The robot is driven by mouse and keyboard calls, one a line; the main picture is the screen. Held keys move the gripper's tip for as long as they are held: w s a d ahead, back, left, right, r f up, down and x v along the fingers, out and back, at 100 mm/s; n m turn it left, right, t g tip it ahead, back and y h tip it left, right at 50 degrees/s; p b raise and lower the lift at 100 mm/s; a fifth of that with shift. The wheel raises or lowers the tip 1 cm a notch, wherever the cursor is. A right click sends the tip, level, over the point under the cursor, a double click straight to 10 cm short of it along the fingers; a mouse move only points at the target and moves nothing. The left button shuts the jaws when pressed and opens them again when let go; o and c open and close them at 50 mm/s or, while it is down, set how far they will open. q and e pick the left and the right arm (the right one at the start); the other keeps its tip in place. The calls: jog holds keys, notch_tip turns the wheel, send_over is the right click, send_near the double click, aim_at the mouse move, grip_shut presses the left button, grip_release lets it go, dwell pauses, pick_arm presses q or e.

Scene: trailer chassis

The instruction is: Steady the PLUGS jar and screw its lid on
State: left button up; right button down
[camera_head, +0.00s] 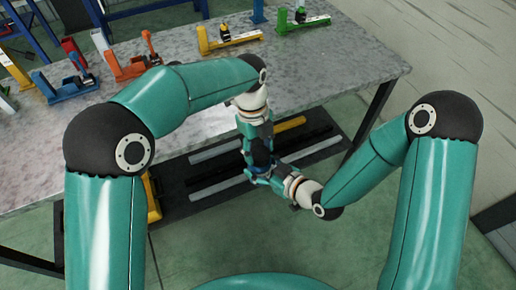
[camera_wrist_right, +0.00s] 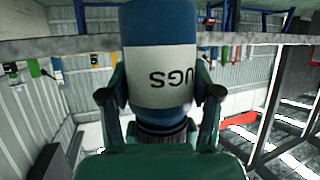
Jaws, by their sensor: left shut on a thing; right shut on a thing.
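The PLUGS jar (camera_wrist_right: 160,75) is blue with a white label, and the letters UGS show upside down in the right wrist view. My right gripper (camera_wrist_right: 160,94) is shut on its body, one finger on each side. In the head view the right gripper (camera_head: 262,172) comes in from the lower right. My left gripper (camera_head: 257,143) is just above it, pointing down, and is shut at the top of the jar. The lid is mostly hidden between the grippers in the head view. A dark ribbed band (camera_wrist_right: 165,136) shows at the jar's lower picture end.
Both grippers meet in front of the grey workbench (camera_head: 340,65). Several coloured vise-like fixtures, one orange (camera_head: 125,68) and one yellow (camera_head: 222,40), stand along its far side. Bars (camera_head: 215,155) lie on a dark low shelf below. The bench's right part is clear.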

pick_arm(q)
jog(key=m, duration=0.4)
jog(key=shift+d+m+y, duration=0.1)
jog(key=shift+m+y, duration=0.3)
jog(key=m, duration=0.5)
jog(key=shift+m+y, duration=0.4)
jog(key=shift+w, duration=0.1)
jog(key=o, duration=0.8)
jog(key=shift+c, duration=0.2)
jog(key=shift+r, duration=2.25)
